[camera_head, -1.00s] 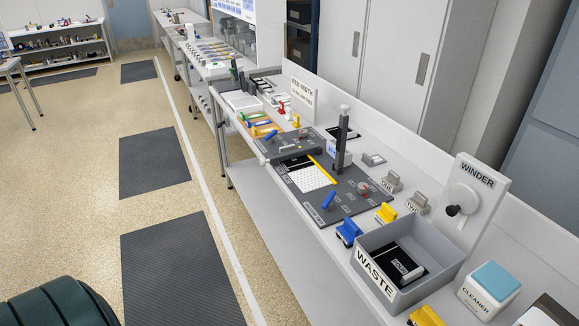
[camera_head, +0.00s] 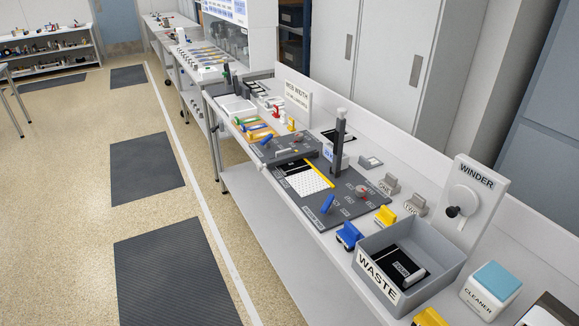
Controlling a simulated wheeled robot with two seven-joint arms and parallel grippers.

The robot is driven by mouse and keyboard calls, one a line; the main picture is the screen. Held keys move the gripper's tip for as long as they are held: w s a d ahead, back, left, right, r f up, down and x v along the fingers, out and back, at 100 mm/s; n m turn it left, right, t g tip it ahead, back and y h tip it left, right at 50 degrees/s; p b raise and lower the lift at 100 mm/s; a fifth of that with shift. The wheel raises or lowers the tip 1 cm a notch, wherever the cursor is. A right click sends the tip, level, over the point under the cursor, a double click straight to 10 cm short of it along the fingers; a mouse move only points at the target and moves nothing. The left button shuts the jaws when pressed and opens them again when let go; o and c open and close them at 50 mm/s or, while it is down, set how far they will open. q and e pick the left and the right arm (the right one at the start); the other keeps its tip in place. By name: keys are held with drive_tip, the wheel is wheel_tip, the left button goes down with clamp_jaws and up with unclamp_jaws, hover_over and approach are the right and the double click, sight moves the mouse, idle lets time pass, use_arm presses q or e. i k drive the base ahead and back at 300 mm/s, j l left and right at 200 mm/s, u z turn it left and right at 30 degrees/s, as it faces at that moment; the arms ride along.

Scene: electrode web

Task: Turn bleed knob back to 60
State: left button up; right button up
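A dark grey station board (camera_head: 345,210) lies on the long white bench. A small round knob with a reddish part (camera_head: 361,191) sits on the board's right half. Small labels lie around it, too small to read. I cannot tell from the lettering whether it is the bleed knob, nor its setting. A blue lever (camera_head: 327,204) stands left of it, and another blue lever (camera_head: 267,139) is at the board's far end. A white perforated plate (camera_head: 304,182) with a yellow edge lies between them. Neither of my grippers is in view.
A grey WASTE bin (camera_head: 440,247) stands right of the board, with the WINDER panel (camera_head: 474,200) behind it and a CLEANER box (camera_head: 492,288) beside it. A dark post (camera_head: 340,140) rises behind the board. The floor (camera_head: 60,185) along the bench is open, with dark mats (camera_head: 170,275).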

sight(299, 136)
drive_tip(key=i+j+z, duration=0.15)
drive_tip(key=z, duration=0.55)
drive_tip(key=i+j+z, duration=0.15)
drive_tip(key=j, duration=0.2)
drive_tip(key=i+j+z, duration=0.2)
drive_tip(key=j+z, duration=0.15)
drive_tip(key=j, duration=0.3)
drive_tip(key=i+j, duration=0.1)
drive_tip(key=j, duration=0.3)
drive_tip(key=i+j, duration=0.1)
drive_tip(key=j, duration=0.3)
drive_tip(key=i+j, duration=0.1)
drive_tip(key=j, duration=0.3)
drive_tip(key=z, duration=0.05)
